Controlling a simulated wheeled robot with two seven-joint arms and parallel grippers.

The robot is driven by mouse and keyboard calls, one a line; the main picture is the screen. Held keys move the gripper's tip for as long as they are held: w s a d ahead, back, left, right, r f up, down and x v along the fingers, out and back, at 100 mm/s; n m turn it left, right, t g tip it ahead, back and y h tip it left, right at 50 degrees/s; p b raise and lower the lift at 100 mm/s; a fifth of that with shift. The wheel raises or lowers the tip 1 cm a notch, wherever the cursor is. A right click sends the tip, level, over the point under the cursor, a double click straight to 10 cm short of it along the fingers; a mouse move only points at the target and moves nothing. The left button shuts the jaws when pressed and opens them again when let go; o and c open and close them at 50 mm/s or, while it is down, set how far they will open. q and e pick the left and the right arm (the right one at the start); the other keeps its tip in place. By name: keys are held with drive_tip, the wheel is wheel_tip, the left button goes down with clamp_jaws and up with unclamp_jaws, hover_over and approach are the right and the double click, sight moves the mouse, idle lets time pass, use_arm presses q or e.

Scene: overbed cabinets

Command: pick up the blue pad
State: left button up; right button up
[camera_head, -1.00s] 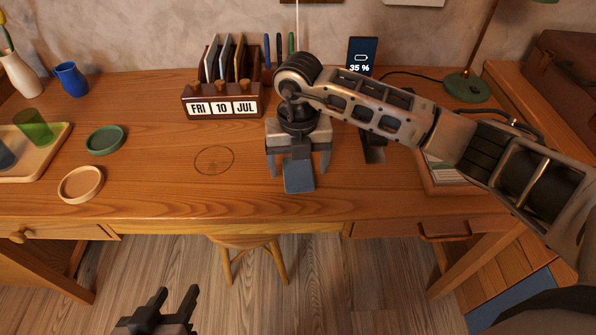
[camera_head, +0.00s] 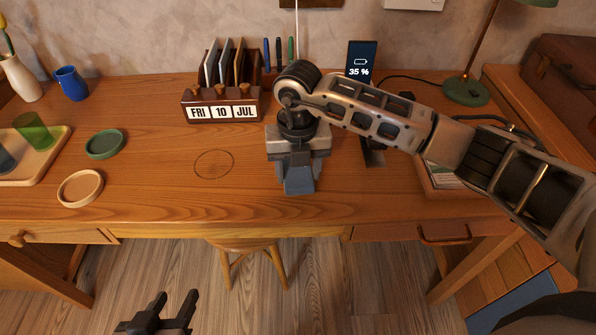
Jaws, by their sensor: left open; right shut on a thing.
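The blue pad (camera_head: 299,181) is a small blue-grey piece on the desk, left of the phone stand. My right gripper (camera_head: 299,172) reaches in from the right and points down over it. Its fingers are shut on the pad's sides, and the gripper hides the pad's far part. I cannot tell whether the pad still touches the desk. My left gripper (camera_head: 173,304) is open and empty, low in front of the desk near the bottom edge of the view.
A wooden calendar block (camera_head: 222,106) stands behind and left of my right gripper. A phone (camera_head: 361,60) stands behind and right. A green coaster (camera_head: 105,144), a tan coaster (camera_head: 80,188) and a tray (camera_head: 52,158) lie left. The desk around the faint ring mark (camera_head: 214,164) is clear.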

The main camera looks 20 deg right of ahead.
wheel_tip(320, 180, up, 2)
drive_tip(key=shift+r, duration=0.25)
drive_tip(key=s+a+r, duration=0.4)
drive_tip(key=s+r, duration=0.6)
drive_tip(key=s, duration=0.3)
drive_tip(key=shift+s, duration=0.25)
drive_tip(key=shift+o, duration=0.9)
drive_tip(key=shift+f, duration=0.1)
drive_tip(key=shift+c, duration=0.6)
